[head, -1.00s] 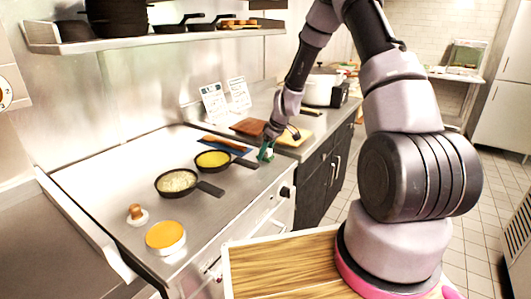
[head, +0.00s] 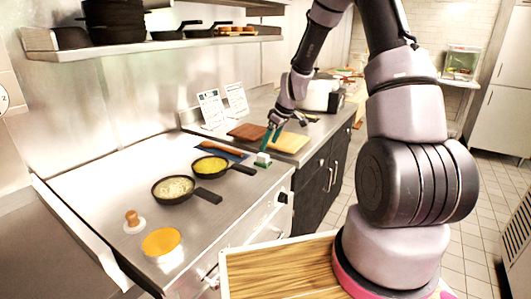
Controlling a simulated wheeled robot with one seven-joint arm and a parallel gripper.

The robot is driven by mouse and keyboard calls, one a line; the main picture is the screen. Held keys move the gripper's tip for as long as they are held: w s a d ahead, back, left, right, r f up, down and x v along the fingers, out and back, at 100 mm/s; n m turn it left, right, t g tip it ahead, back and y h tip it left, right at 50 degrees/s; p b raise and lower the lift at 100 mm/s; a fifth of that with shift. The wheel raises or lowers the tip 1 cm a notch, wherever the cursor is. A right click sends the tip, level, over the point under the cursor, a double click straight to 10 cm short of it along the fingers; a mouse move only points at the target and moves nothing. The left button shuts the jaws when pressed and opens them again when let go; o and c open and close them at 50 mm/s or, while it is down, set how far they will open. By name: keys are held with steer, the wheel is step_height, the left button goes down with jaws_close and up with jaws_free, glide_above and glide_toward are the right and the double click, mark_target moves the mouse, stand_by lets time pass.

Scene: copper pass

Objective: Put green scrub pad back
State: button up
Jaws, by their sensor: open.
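The green scrub pad (head: 262,163) lies on the steel counter near its front edge, right of the pan with yellow contents. It has a white block-like top and a green lower edge. My gripper (head: 272,140) is above and slightly behind the pad, fingers pointing down. It is open and empty, apart from the pad.
Two dark pans, one with yellow food (head: 211,165) and one with pale food (head: 173,187), stand left of the pad. A blue mat (head: 235,155) with a brown wooden item lies behind. A brown board (head: 246,131) and a yellow board (head: 290,143) are near my gripper.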

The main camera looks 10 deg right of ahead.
steer(key=s+d+r+m+t, duration=0.1)
steer(key=s+r+m, duration=0.1)
steer(key=s+r, duration=0.35)
steer(key=s+r+m+h, duration=0.1)
steer(key=s+r+m, duration=0.1)
steer(key=r, duration=0.7)
steer(key=s+d+r+m+t, duration=0.1)
steer(key=s+r, duration=0.3)
steer(key=r, duration=0.4)
steer(key=s+r+m+t, duration=0.1)
steer(key=s+r+m, duration=0.3)
steer(key=s, duration=0.5)
steer(key=s+d+r+m+t, duration=0.1)
steer(key=s+r+m, duration=0.3)
steer(key=s, duration=0.6)
steer(key=shift+s+d+r, duration=0.25)
steer(key=shift+r, duration=0.15)
steer(key=shift+a, duration=0.1)
